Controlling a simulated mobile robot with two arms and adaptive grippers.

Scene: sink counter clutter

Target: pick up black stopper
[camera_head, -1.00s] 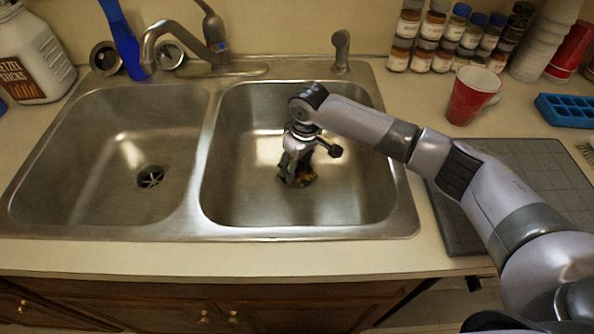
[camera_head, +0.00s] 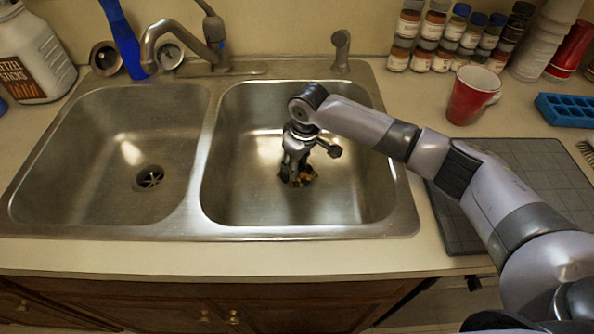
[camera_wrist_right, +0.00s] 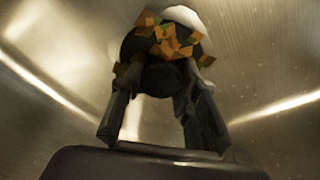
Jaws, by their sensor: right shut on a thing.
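My right gripper (camera_head: 295,172) points down into the right sink basin (camera_head: 365,200), low over its drain area. In the right wrist view, its two fingers (camera_wrist_right: 165,72) close in on a dark, rounded thing, the black stopper (camera_wrist_right: 155,78). Orange and green scraps (camera_wrist_right: 175,42) lie around and over it, hiding part of it. In the head view the stopper is mostly hidden by the gripper, with scraps (camera_head: 307,178) showing at its foot. My left gripper is not in view.
The left basin (camera_head: 105,185) is empty with an open drain (camera_head: 150,178). A faucet (camera_head: 180,30) stands behind, its spout over the left basin. A red cup (camera_head: 470,95), spice jars (camera_head: 445,40) and a blue tray (camera_head: 565,108) stand right; a grey mat (camera_head: 520,165) lies beside the sink.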

